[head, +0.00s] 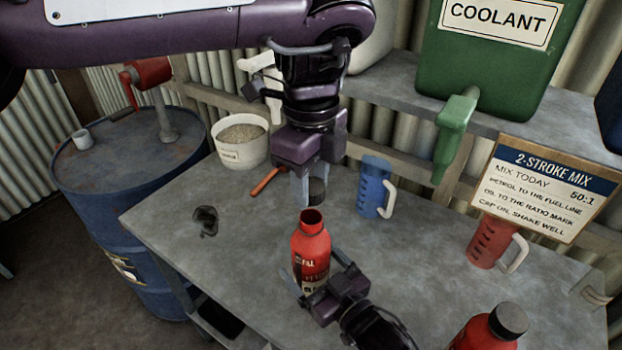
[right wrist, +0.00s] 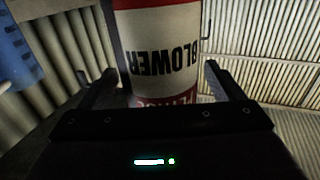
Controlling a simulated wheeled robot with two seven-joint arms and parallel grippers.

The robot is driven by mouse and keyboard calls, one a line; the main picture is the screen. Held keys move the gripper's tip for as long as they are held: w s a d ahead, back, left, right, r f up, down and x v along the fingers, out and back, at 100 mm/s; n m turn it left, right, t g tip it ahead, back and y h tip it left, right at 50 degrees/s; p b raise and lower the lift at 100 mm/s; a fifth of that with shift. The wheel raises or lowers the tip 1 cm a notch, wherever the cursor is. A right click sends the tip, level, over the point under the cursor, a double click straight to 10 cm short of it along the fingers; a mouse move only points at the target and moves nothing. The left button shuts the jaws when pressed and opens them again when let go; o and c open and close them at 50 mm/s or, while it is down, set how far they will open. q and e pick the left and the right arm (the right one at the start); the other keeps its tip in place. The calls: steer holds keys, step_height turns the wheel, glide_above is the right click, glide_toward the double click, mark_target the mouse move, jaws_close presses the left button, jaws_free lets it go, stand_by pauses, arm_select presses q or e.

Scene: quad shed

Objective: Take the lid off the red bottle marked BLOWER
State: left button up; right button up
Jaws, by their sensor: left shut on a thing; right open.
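The red bottle (head: 312,246) stands upright on the bench with its mouth open and uncovered. In the right wrist view the same bottle (right wrist: 160,30) shows the word BLOWER upside down. My left gripper (head: 309,188) is shut on the dark lid (head: 317,191) and holds it just above the bottle's mouth, apart from it. My right gripper (head: 325,281) is open low at the bottle, with one finger on each side. In the right wrist view the right gripper (right wrist: 155,85) shows gaps beside the bottle, so it does not grip it.
A blue jug (head: 371,188) stands behind right of the bottle. A red jug (head: 490,243) and a second red bottle with a dark lid (head: 509,320) stand to the right. A white bucket (head: 238,152) and a small dark object (head: 205,220) are left. The bench (head: 240,265) front left is clear.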

mark_target(310, 186)
arm_select(q)
steer(key=shift+f, duration=0.3)
arm_select(e)
steer(key=shift+s+d+f, duration=0.15)
steer(key=shift+s+d, duration=0.15)
steer(key=shift+s, duration=0.05)
arm_select(q)
step_height(310, 186, down, 3)
steer(key=b, duration=0.3)
steer(key=shift+r, duration=0.2)
steer(key=shift+f, duration=0.1)
arm_select(e)
steer(key=v, duration=1.1)
